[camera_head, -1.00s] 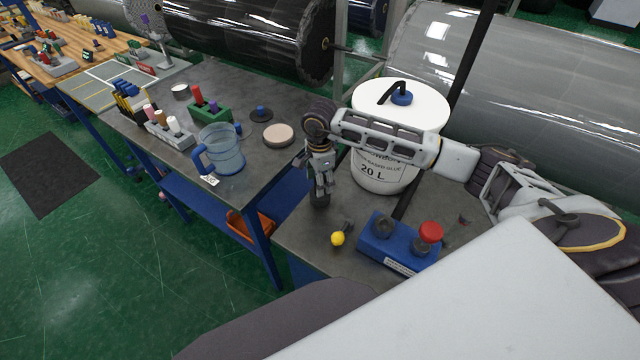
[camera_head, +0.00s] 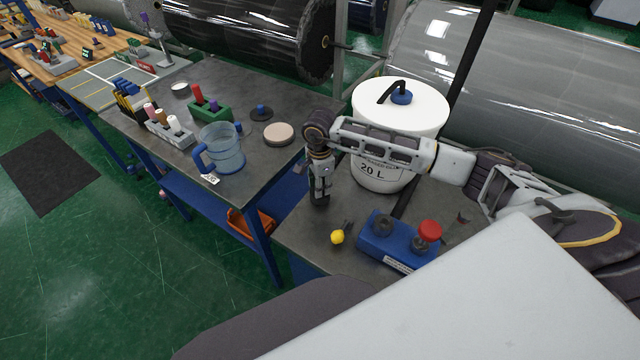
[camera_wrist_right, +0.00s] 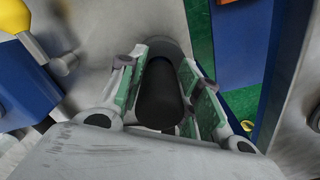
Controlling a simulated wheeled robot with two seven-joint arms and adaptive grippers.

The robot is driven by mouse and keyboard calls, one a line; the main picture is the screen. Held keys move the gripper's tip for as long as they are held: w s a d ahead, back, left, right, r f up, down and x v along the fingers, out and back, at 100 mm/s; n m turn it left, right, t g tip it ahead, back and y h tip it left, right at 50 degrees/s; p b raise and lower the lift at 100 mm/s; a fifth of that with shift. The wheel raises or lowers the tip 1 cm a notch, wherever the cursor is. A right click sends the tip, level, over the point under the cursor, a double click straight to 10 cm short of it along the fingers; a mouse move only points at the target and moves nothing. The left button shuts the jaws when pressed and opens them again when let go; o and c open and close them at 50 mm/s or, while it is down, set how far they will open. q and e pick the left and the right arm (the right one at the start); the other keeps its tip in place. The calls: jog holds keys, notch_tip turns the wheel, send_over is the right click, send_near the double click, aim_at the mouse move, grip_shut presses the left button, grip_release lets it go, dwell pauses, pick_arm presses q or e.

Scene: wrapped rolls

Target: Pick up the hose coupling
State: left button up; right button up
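A dark cylindrical piece, which I take to be the hose coupling (camera_wrist_right: 160,95), stands between the fingers of my right gripper in the right wrist view. In the head view my right gripper (camera_head: 320,194) points down at the near bench, and the dark piece's lower part shows at its tips. The right fingers (camera_wrist_right: 163,75) lie close along both sides of the piece and appear shut on it. Its base seems to be at the bench top; I cannot tell whether it touches. My left gripper is not in view.
A yellow-knobbed part (camera_head: 337,237) and a blue block with a red knob (camera_head: 398,245) are right of the gripper. A white 20 L bucket (camera_head: 400,110) stands behind. A blue pitcher (camera_head: 222,150) is on the left bench (camera_head: 262,88).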

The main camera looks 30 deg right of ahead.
jog(key=c, duration=0.4)
jog(key=shift+r, duration=0.2)
jog(key=shift+r+b, duration=0.8)
jog(key=shift+r, duration=4.05)
